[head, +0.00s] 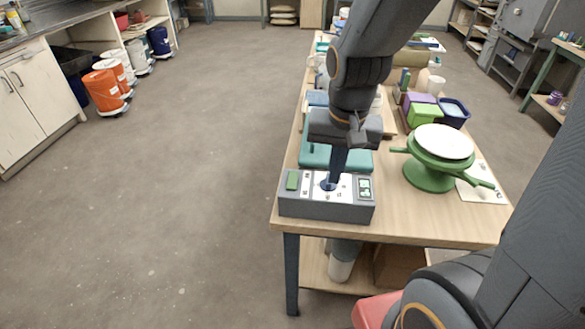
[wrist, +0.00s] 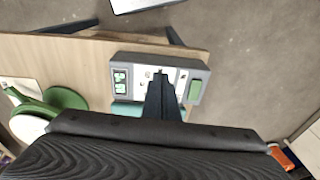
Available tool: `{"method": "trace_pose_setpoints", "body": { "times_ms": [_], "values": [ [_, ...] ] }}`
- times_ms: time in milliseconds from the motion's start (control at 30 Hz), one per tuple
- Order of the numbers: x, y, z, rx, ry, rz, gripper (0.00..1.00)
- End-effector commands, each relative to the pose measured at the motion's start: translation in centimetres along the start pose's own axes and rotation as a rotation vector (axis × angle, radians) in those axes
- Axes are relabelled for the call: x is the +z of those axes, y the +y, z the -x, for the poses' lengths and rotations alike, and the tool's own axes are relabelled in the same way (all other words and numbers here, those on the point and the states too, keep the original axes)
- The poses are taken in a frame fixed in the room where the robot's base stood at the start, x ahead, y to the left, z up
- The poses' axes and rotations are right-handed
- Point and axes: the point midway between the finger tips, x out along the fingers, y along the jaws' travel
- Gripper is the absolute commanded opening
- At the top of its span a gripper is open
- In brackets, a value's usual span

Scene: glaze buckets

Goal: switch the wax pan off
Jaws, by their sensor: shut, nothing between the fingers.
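A grey control box (head: 325,209), which I take to be part of the wax pan, sits at the near left corner of the table. Its top has a white panel (head: 345,186), a green rocker switch (head: 292,180) on the left and a green-lit display (head: 364,187) on the right. The wrist view shows the rocker (wrist: 195,90) and display (wrist: 120,80) on opposite sides. My gripper (head: 330,183) is shut and empty, pointing down at the middle of the panel. The fingertips (wrist: 162,76) cover a dark round knob, perhaps; I cannot tell whether they touch it.
A teal box (head: 315,154) lies right behind the control box. A green banding wheel (head: 430,177) with a white top stands to the right. Green, purple and dark blue containers (head: 424,114) are farther back. The floor left of the table is clear; buckets (head: 103,92) stand far left.

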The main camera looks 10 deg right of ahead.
Motion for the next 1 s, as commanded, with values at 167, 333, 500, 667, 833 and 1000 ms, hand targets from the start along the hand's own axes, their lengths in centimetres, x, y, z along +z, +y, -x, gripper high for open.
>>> {"method": "trace_pose_setpoints", "body": {
  "times_ms": [167, 333, 500, 667, 833, 1000],
  "values": [
    [-1.6, -1.9, 0.7, 0.003, 0.006, -0.261, 0.00],
    [-2.9, -3.7, 1.5, 0.006, 0.012, -0.517, 0.00],
    [-4.1, -5.5, 2.4, 0.008, 0.020, -0.774, 0.00],
    [-5.0, -7.2, 3.3, 0.009, 0.030, -1.017, 0.00],
    [-6.0, -8.9, 4.2, 0.005, 0.042, -1.260, 0.00],
    [-6.5, -10.1, 5.0, 0.001, 0.051, -1.437, 0.00]
  ]
}}
